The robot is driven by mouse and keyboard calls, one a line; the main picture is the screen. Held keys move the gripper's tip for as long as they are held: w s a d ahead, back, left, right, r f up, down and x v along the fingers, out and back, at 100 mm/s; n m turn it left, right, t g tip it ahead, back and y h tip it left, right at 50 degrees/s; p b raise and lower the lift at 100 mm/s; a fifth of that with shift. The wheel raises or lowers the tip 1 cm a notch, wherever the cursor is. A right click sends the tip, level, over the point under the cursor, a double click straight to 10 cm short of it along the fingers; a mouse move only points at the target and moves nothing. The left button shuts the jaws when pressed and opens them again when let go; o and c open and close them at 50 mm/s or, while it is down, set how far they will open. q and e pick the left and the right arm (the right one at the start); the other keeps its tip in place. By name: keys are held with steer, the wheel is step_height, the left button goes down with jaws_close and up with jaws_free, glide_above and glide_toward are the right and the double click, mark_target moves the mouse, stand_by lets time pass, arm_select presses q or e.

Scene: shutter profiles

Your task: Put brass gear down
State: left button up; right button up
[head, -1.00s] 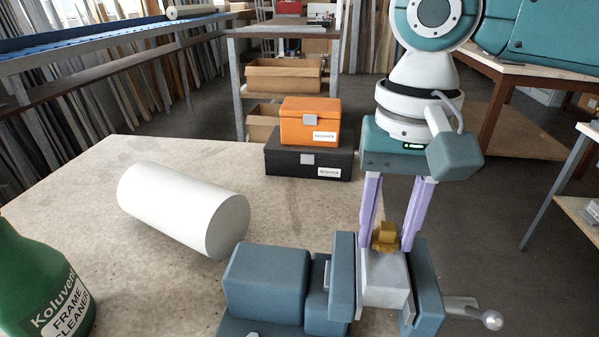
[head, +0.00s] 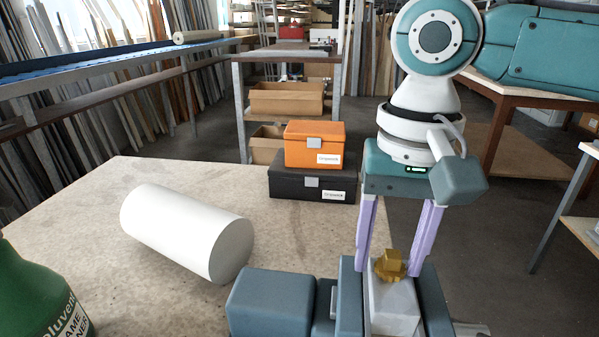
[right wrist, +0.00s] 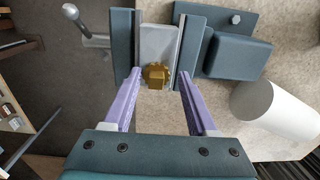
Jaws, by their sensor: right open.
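The brass gear (head: 391,265) sits on top of a light grey block (head: 394,305) held between the jaws of a blue-grey vise (head: 350,290). The gear also shows in the right wrist view (right wrist: 156,75), at the near end of the block (right wrist: 158,45). My right gripper (head: 397,265) points down with its lilac fingers spread on either side of the gear. In the right wrist view, gaps show between the gear and both fingers (right wrist: 158,80), so the gripper is open and empty. My left gripper is not in view.
A white cylinder (head: 186,232) lies on the bench (head: 100,195) left of the vise. A green cleaner bottle (head: 35,295) stands at the near left. An orange case (head: 312,145) rests on a black case (head: 310,183) at the back edge.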

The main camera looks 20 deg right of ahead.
mark_target(394, 255)
step_height(394, 255, up, 11)
steer(key=p, duration=0.2)
steer(key=s+a+f+n, duration=0.1)
steer(key=a+f, duration=0.1)
steer(key=s+a+f+n+y, duration=0.1)
steer(key=a+f+n, duration=0.1)
steer(key=s+a+f+n, duration=0.1)
steer(key=a+f, duration=0.1)
steer(key=shift+s+a+f+n+t, duration=0.15)
steer(key=shift+a+f+n+t, duration=0.15)
steer(key=shift+f+t, duration=0.1)
steer(key=s+a+f+n+t+y, duration=0.2)
steer(key=s+a+f+n, duration=0.1)
steer(key=s+f, duration=0.35)
steer(key=s+d+h, duration=0.3)
steer(key=s+d, duration=0.3)
steer(key=d, duration=0.1)
steer(key=shift+s+f+n+t, duration=0.2)
steer(key=shift+f+n+t, duration=0.1)
steer(key=shift+f+t, duration=0.15)
